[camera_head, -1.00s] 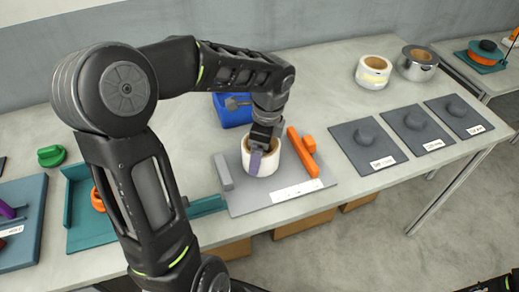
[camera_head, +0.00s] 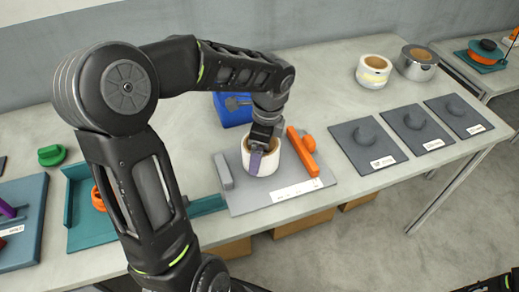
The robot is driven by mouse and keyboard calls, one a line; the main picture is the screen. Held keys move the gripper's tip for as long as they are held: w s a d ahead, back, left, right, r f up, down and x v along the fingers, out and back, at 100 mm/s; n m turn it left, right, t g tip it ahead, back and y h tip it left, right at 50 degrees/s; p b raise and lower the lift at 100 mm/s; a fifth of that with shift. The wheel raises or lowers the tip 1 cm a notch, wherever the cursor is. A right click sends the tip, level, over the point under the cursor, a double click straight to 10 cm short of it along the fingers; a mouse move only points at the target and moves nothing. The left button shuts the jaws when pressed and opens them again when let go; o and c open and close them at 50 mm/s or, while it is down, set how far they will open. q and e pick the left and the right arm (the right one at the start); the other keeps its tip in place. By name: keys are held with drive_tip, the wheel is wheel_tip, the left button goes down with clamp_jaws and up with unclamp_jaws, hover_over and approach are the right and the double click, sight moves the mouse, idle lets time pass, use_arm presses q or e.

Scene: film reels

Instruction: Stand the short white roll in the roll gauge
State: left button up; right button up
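The short white roll (camera_head: 271,163) is upright between the grey bar and the orange bar of the roll gauge (camera_head: 240,202), a grey plate with a white label. Whether its base touches the plate is hard to tell. My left gripper (camera_head: 260,150) points down at the roll's near left rim. A purple-grey finger lies against the outside of the roll's wall; the other finger is mostly hidden at the brown-lined opening. The gripper appears shut on the wall.
Another white roll (camera_head: 373,72) and a metallic ring (camera_head: 417,63) stand at the back right. Several grey plates with knobs (camera_head: 366,142) line the right side. A blue block (camera_head: 231,109) stands behind the gauge. A teal tray (camera_head: 80,215) is at the left.

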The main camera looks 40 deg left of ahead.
use_arm(q)
drive_tip(key=shift+f+b, duration=0.4)
drive_tip(key=shift+f, duration=0.2)
drive_tip(key=o, duration=1.3)
drive_tip(key=shift+r, duration=0.1)
drive_tip(key=r+p, duration=0.3)
drive_tip(key=shift+d+r, duration=0.1)
drive_tip(key=shift+d, duration=0.1)
drive_tip(key=r+p, duration=0.4)
drive_tip(key=r, duration=0.1)
drive_tip(key=d+r+p, duration=0.1)
drive_tip(key=r+p, duration=0.1)
drive_tip(key=shift+w+r, duration=0.2)
drive_tip(key=shift+r, duration=0.1)
